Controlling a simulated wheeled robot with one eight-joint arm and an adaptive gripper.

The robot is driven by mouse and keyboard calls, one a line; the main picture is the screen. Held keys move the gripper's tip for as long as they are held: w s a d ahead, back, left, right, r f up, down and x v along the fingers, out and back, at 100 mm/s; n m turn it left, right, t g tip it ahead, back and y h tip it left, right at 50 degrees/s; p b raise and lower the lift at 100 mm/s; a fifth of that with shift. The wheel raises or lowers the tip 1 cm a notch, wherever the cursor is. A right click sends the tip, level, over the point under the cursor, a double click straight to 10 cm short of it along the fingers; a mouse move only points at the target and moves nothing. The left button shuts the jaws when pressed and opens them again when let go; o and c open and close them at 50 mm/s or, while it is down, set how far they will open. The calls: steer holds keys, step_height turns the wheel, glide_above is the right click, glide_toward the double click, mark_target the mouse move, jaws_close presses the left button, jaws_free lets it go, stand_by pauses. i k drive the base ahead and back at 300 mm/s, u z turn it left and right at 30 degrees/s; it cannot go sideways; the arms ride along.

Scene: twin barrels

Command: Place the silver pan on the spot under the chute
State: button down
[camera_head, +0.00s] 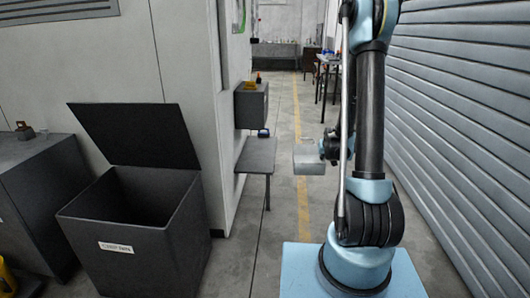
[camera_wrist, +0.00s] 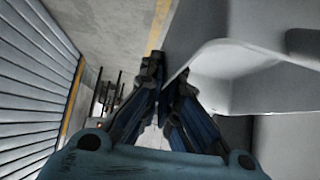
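The silver pan (camera_head: 308,158) is in the air over the aisle, just right of a small grey shelf (camera_head: 256,153). It fills much of the upper right of the wrist view (camera_wrist: 250,62), where its hollow inside shows. My gripper (camera_head: 322,150) is at the pan's right side. In the wrist view my gripper's fingers (camera_wrist: 168,92) close on the pan's wall near its corner. A dark box (camera_head: 251,106) on the wall above the shelf may be the chute; its opening is not clear. The spot on the shelf is not distinct.
A large open bin (camera_head: 135,240) with a raised lid stands at front left, beside a dark cabinet (camera_head: 35,190). A ribbed shutter (camera_head: 465,130) lines the right. The aisle floor with a yellow line (camera_head: 303,215) is clear.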

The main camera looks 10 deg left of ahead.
mark_target(257, 151)
steer(key=i, duration=1.4)
steer(key=u, duration=0.05)
